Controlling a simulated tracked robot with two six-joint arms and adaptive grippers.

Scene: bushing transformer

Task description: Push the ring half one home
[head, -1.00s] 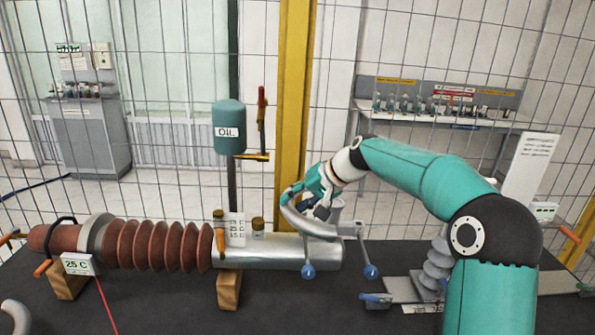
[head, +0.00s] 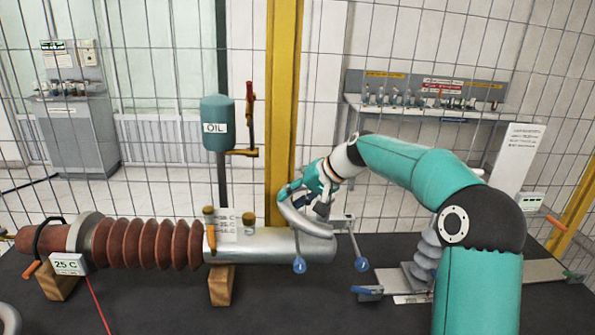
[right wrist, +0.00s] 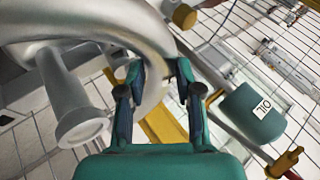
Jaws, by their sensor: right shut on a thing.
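The ring half one (head: 304,222) is a smooth grey curved piece at the right end of the silver cylinder (head: 275,246). My right gripper (head: 318,198) is shut on it from above and behind. In the right wrist view the ring half (right wrist: 115,22) passes between the fingers of the gripper (right wrist: 155,90), and a flared grey stub (right wrist: 80,115) shows beside it. The ring half overlaps the cylinder's end in the head view; I cannot tell whether they touch or how fully it is seated. My left gripper is not in view.
A ribbed brown bushing (head: 145,243) extends left on wooden blocks (head: 221,285). A green oil tank (head: 217,123) stands behind. A grey curved piece (head: 9,319) lies at the lower left. The front middle of the dark table is clear.

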